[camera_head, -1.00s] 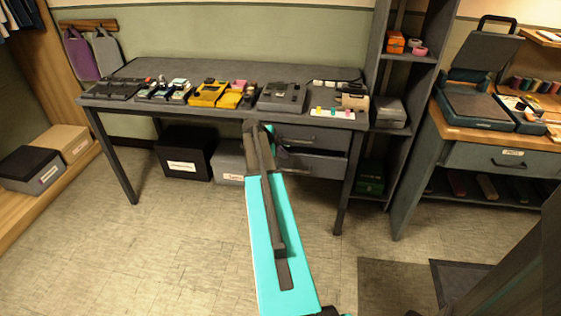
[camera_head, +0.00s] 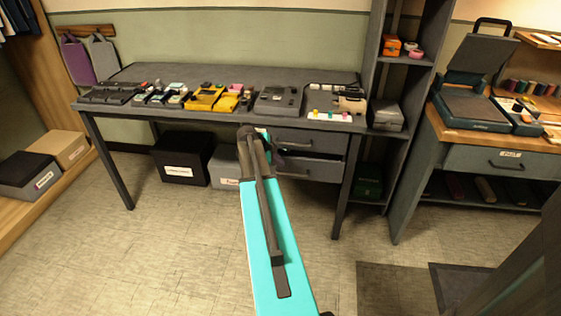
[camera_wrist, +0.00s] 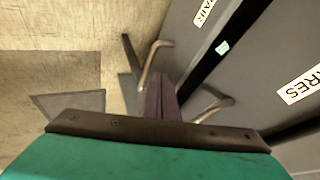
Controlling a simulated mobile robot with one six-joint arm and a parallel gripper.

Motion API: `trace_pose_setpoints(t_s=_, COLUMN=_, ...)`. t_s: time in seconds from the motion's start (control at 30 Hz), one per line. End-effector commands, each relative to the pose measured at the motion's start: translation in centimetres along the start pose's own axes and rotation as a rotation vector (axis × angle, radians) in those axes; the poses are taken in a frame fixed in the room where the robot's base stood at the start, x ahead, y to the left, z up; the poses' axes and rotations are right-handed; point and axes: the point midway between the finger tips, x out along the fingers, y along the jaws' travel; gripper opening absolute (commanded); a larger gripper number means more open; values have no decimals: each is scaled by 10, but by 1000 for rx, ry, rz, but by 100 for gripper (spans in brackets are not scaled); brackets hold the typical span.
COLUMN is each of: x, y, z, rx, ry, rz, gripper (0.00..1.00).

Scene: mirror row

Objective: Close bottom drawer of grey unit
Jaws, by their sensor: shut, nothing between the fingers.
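The grey drawer unit (camera_head: 296,139) hangs under the right half of the dark table. Its bottom drawer (camera_head: 318,171) stands out a little, with a dark gap above its front. My arm covers the left part of both drawers. In the wrist view my gripper (camera_wrist: 161,84) is shut and empty, pointing at the drawer fronts. One front, with a label ending in "AIR" (camera_wrist: 192,37), and another, with a label ending in "RES" (camera_wrist: 295,100), lie on either side of a dark gap. A handle (camera_wrist: 152,62) is close beside the fingers. I cannot tell whether they touch anything.
The table top (camera_head: 180,73) holds yellow and dark devices. A black box (camera_head: 181,158) and a grey box (camera_head: 224,168) stand on the floor left of the drawers. A tall shelf (camera_head: 386,146) stands to the right.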

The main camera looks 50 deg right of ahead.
Motion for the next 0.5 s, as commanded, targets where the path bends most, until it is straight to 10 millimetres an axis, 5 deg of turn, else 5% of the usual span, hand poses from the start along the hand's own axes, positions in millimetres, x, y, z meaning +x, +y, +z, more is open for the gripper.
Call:
trace_pose_setpoints(t_s=0.1, x=-6, y=13, z=2, rx=-1, ry=-1, rz=-1, gripper=0)
trace_pose_setpoints(t_s=0.5, x=-72, y=10, z=0, rx=1, ry=-1, rz=-3, gripper=0)
